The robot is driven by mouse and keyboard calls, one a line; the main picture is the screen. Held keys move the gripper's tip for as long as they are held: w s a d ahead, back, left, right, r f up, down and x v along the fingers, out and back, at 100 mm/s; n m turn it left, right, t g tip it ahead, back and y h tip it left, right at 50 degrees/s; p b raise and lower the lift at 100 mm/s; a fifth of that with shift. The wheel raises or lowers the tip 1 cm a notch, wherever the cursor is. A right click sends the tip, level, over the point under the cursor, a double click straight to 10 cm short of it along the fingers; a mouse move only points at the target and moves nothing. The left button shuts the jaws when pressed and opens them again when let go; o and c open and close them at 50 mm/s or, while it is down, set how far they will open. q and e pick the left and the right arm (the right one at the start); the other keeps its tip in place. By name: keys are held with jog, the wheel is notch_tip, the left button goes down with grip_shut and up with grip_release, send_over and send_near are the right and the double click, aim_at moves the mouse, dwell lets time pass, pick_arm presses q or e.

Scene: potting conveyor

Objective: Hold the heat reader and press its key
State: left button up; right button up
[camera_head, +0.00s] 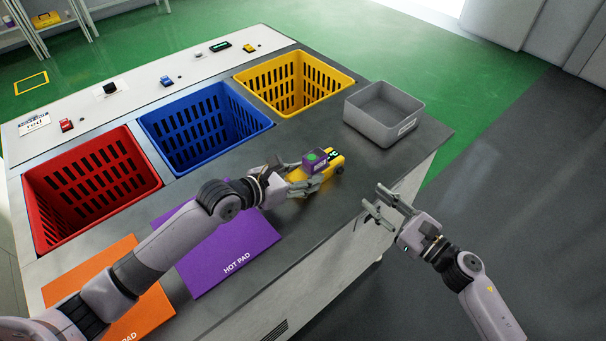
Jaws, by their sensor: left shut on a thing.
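The heat reader (326,170) looks like a yellow body with dark ends and a purple block bearing a green spot on its upper side. I cannot tell if the purple block is part of it. My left gripper (303,186) is shut on it at the right of the purple hot pad, above or on the grey table top; I cannot tell which. The fingers hide part of its near side. My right gripper (376,199) is open and empty, apart from the reader, to its lower right by the table's edge. The key is too small to make out for certain.
Red (91,188), blue (205,126) and yellow (293,84) baskets are set along the table. A grey bin (372,116) stands at the right end. Purple (224,248) and orange (139,313) hot pads lie in front. Small items sit on the white back strip (138,85).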

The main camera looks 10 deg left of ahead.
grip_shut()
dwell(1.4)
